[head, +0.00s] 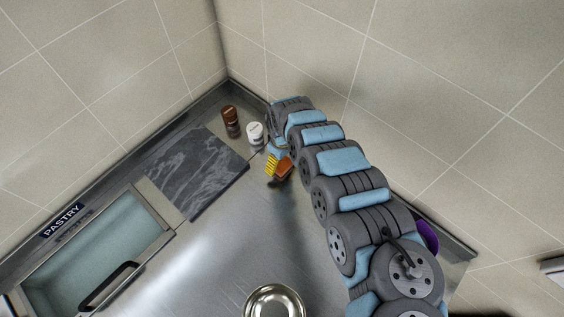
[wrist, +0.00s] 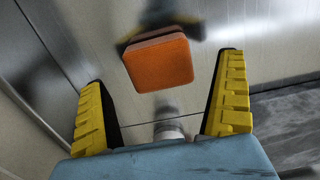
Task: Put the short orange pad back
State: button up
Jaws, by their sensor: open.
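The short orange pad (head: 284,168) is on the steel counter close to my gripper (head: 272,164), partly covered by it in the head view. In the wrist view the orange pad (wrist: 158,62) shows its square, rounded-corner face, with a dark blurred shape behind it. My gripper (wrist: 163,75) is open, with one yellow finger at each side of the picture. The pad appears between the fingertips, with gaps on both sides. I cannot tell how far it is from the tips in depth.
A white jar (head: 255,135) and a brown jar (head: 231,121) stand by the back wall. A dark marble slab (head: 197,171) and a bin labelled PASTRY (head: 95,250) are left. A steel bowl (head: 274,301) stands in front. A purple object (head: 427,236) is partly hidden by my arm.

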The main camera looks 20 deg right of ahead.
aim_at(283, 163)
notch_tip(283, 163, up, 7)
jog(key=shift+d+r, duration=0.1)
jog(key=shift+d, duration=0.05)
jog(key=shift+r, duration=0.9)
